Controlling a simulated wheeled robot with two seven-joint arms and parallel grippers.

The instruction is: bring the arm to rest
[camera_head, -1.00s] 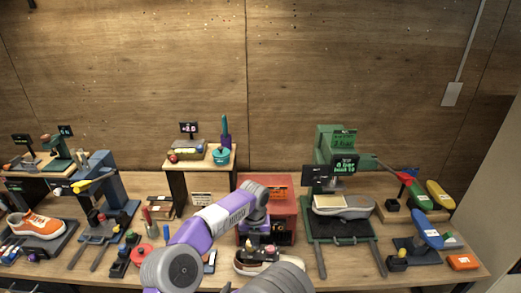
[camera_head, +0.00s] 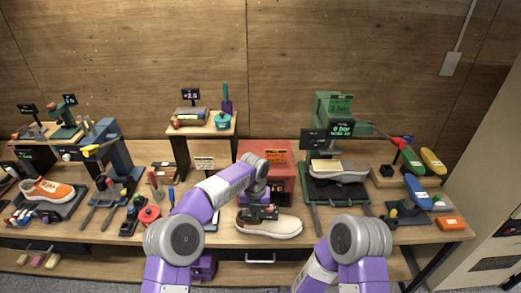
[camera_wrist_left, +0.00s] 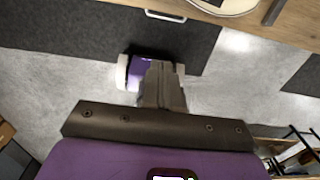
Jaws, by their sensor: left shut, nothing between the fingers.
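My left arm (camera_head: 224,184) comes in from the lower left of the head view. It reaches up to a bent joint (camera_head: 255,166) in front of the red box. The left hand is largely hidden in the head view.
A cream-soled shoe (camera_head: 270,227) lies near the bench's front edge, right of my left arm. The red box (camera_head: 281,174) stands behind. A drawer handle (camera_head: 260,261) is below the shoe. An orange sneaker (camera_head: 46,190) sits far left, a grey shoe (camera_head: 338,172) right.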

